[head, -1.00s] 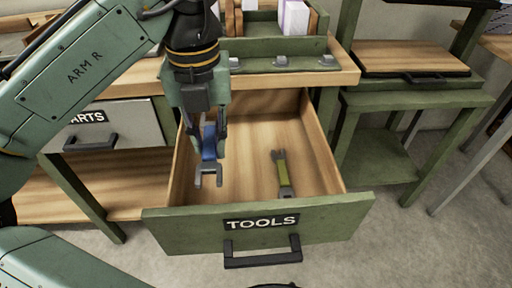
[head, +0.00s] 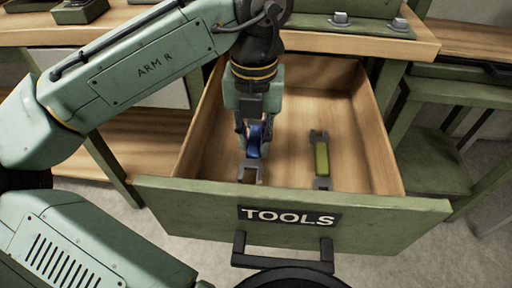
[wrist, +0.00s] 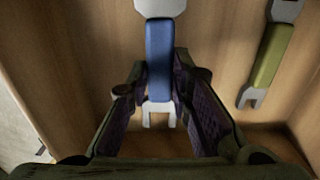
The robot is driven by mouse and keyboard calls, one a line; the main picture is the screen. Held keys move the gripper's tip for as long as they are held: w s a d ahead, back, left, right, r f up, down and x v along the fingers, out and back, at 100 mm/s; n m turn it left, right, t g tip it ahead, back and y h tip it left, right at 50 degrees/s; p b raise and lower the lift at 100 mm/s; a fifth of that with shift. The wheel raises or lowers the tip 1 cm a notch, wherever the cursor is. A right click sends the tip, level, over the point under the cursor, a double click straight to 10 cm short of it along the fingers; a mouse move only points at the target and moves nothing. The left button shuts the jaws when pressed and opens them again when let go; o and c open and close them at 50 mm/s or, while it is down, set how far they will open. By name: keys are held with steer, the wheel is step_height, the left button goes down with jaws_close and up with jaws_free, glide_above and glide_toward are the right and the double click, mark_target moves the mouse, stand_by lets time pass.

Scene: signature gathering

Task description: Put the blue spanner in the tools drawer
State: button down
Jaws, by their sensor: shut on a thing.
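The blue spanner (head: 253,139) has a blue handle and grey open ends. My gripper (head: 254,128) is shut on its handle and holds it inside the open tools drawer (head: 300,213), toward the left side. In the wrist view the blue spanner (wrist: 159,60) runs lengthwise between the two fingers of my gripper (wrist: 160,95), over the drawer's wooden floor. I cannot tell whether the spanner touches the floor. The drawer has a green front marked TOOLS and a black handle.
A green-handled spanner (head: 321,160) lies on the drawer floor to the right, apart from the blue one; it also shows in the wrist view (wrist: 266,57). Wooden side walls bound the drawer. Bolts (head: 399,25) sit on the bench above. Floor space between the spanners is bare.

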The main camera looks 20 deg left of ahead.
mark_target(254, 142)
steer(key=shift+f, duration=1.5)
steer(key=shift+f, duration=0.15)
steer(key=c, duration=1.4)
jaws_free()
steer(key=shift+c, duration=0.2)
step_height(254, 142, up, 12)
steer(key=p, duration=0.2)
steer(key=shift+r, duration=0.2)
